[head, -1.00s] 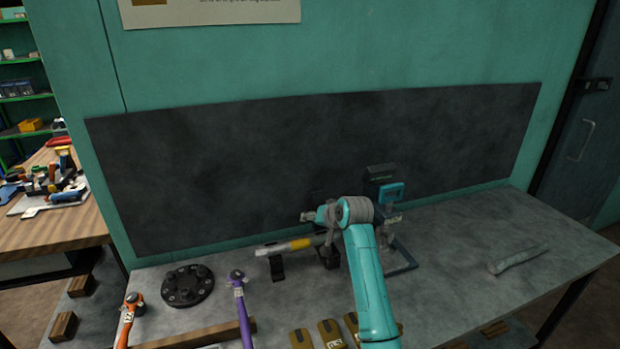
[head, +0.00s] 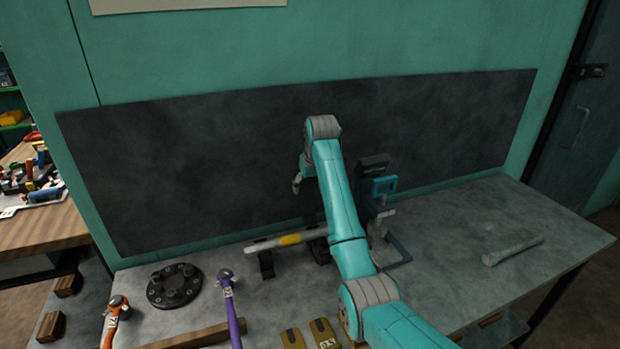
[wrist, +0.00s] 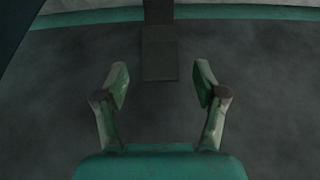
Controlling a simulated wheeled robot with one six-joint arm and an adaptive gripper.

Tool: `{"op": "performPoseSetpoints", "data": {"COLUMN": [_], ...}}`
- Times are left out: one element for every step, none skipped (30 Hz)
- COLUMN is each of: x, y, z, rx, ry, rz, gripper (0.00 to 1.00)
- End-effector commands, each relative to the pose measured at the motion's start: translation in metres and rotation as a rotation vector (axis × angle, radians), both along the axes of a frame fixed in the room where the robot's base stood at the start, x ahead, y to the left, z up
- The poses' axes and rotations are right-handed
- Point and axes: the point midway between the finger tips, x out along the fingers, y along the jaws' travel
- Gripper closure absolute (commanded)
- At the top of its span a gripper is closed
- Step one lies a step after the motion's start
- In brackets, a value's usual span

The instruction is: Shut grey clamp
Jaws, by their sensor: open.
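My gripper (wrist: 161,78) is open and empty, its two fingers wide apart in the wrist view. In the head view a part of it (head: 297,184) shows left of my forearm, above the bench. A light rod (head: 268,244) with a yellow band lies across dark supports (head: 266,264) below it, apart from the gripper. I cannot clearly make out a grey clamp; the area at the rod's right end is partly hidden by my arm. In the wrist view a dark upright strip (wrist: 159,52) lies beyond the fingers, not touched.
A dark device with a teal part (head: 383,187) stands right of my arm. A black round flange (head: 174,286), an orange-handled tool (head: 116,312) and a purple-handled tool (head: 230,300) lie at left. A grey cylinder (head: 513,249) lies on the otherwise clear right side.

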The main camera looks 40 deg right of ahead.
Motion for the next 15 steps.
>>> {"op": "performPoseSetpoints", "data": {"x": [0.003, 0.005, 0.007, 0.009, 0.01, 0.012, 0.014, 0.015, 0.017, 0.018, 0.019, 0.02, 0.021, 0.021, 0.022], "y": [-0.001, -0.001, -0.002, -0.002, -0.003, -0.003, -0.004, -0.004, -0.005, -0.005, -0.005, -0.006, -0.006, -0.006, -0.006], "z": [-0.009, -0.013, -0.019, -0.023, -0.027, -0.033, -0.036, -0.039, -0.043, -0.045, -0.047, -0.05, -0.051, -0.053, -0.054], "rx": [0.001, 0.001, 0.001, 0.001, 0.001, 0.001, 0.0, 0.0, 0.0, 0.0, 0.0, 0.0, 0.0, 0.0, 0.0], "ry": [0.004, 0.002, 0.003, 0.002, 0.002, 0.002, 0.001, 0.001, 0.001, 0.001, 0.0, 0.0, 0.0, 0.0, 0.0], "rz": [0.0, 0.0, 0.0, 0.0, 0.0, 0.0, 0.0, 0.0, 0.0, 0.0, 0.0, 0.0, 0.0, 0.0, 0.0], "gripper": [0.29, 0.29, 0.29, 0.29, 0.29, 0.29, 0.29, 0.29, 0.29, 0.29, 0.29, 0.29, 0.29, 0.29, 0.29]}}
